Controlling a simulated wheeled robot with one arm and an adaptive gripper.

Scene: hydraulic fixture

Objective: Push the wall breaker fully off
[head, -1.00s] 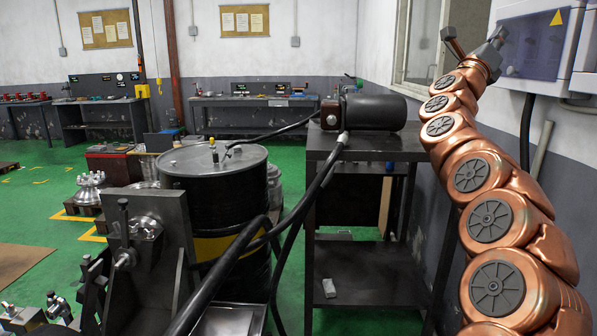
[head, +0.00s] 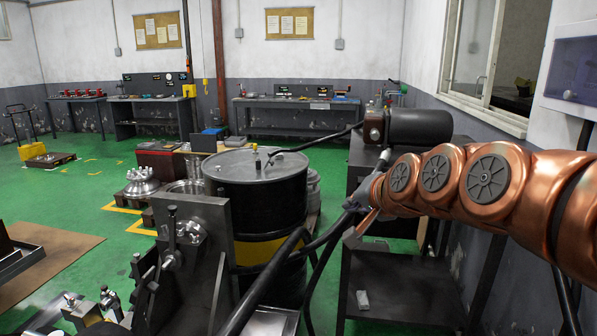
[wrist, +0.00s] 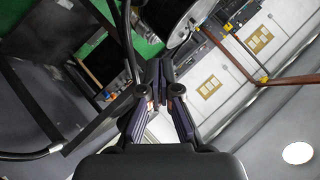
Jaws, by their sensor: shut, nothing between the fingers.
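The wall breaker appears to be in the pale grey box (head: 573,34) on the right wall, at the right edge of the head view. The box has a dark bluish window (head: 585,72); the picture edge cuts it off. I cannot make out a breaker lever or its position. My gripper (head: 350,232) is left of and well below the box, beside the dark metal stand, and is small and partly merged with the hoses. In the wrist view, my gripper's fingers (wrist: 158,75) are together and empty. The box does not show there.
A black motor (head: 420,126) sits on the dark stand (head: 410,264) beside my arm. A black barrel (head: 255,205) and thick hoses (head: 270,275) are left of my gripper. A window (head: 495,50) is on the right wall. Green floor is open at the left.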

